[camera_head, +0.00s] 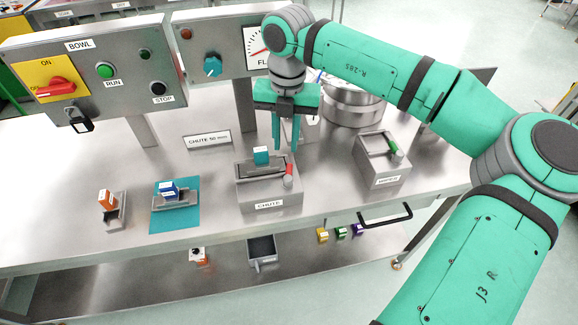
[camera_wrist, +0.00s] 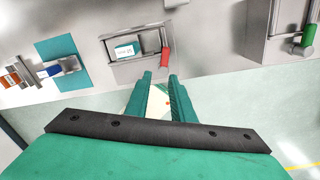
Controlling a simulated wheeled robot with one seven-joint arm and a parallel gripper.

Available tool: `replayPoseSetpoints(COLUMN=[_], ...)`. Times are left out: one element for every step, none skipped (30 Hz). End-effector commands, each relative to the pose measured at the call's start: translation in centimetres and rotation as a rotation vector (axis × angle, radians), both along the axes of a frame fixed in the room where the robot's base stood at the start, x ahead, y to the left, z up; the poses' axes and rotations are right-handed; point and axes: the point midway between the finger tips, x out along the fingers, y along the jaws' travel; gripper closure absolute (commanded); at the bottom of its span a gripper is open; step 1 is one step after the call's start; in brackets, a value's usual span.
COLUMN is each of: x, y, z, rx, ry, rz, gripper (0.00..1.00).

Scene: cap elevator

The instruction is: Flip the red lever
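The red lever (camera_head: 289,170) stands at the right side of the grey box labelled CHUTE (camera_head: 268,204), which holds a teal and white block (camera_head: 261,155). In the wrist view the red lever (camera_wrist: 164,62) appears just beyond my fingertips, roughly in line with the gap between them. My gripper (camera_head: 286,143) points down above and behind the lever in the head view. Its two teal fingers also show in the wrist view (camera_wrist: 161,77), apart with nothing between them. I see no contact with the lever.
A box with a green lever (camera_head: 395,155) stands to the right. A blue block on a teal mat (camera_head: 187,220) and an orange block (camera_head: 106,200) are to the left. Behind are the BOWL panel (camera_head: 120,100) with a red rotary switch, a gauge panel (camera_head: 205,35) and a metal bowl (camera_head: 352,105).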

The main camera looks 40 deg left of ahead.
Motion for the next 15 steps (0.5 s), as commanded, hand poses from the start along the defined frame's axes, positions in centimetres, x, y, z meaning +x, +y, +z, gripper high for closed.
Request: replayPoseSetpoints(x=[0.4,0.5,0.6,0.7,0.7,0.7,0.7,0.7,0.7,0.7,0.7,0.7,0.7,0.7,0.6], y=[-0.3,-0.4,-0.5,-0.5,-0.6,-0.6,-0.6,-0.6,-0.6,-0.6,-0.6,-0.7,-0.7,-0.7,-0.6], z=[0.2,0.2,0.1,-0.1,-0.3,-0.7,-1.1,-1.5,-2.1,-2.6,-3.2,-3.9,-4.5,-5.0,-5.7], rx=[-0.011,-0.016,-0.020,-0.023,-0.023,-0.023,-0.023,-0.022,-0.023,-0.022,-0.022,-0.022,-0.022,-0.021,-0.020], ry=[-0.013,-0.018,-0.022,-0.023,-0.023,-0.023,-0.022,-0.022,-0.021,-0.020,-0.020,-0.020,-0.020,-0.021,-0.019], rz=[-0.008,-0.011,-0.014,-0.015,-0.016,-0.016,-0.016,-0.016,-0.017,-0.017,-0.017,-0.017,-0.017,-0.017,-0.016], gripper=[0.78,0.78,0.78,0.78,0.78,0.78,0.78,0.78,0.78,0.78,0.78,0.78,0.78,0.78,0.78])
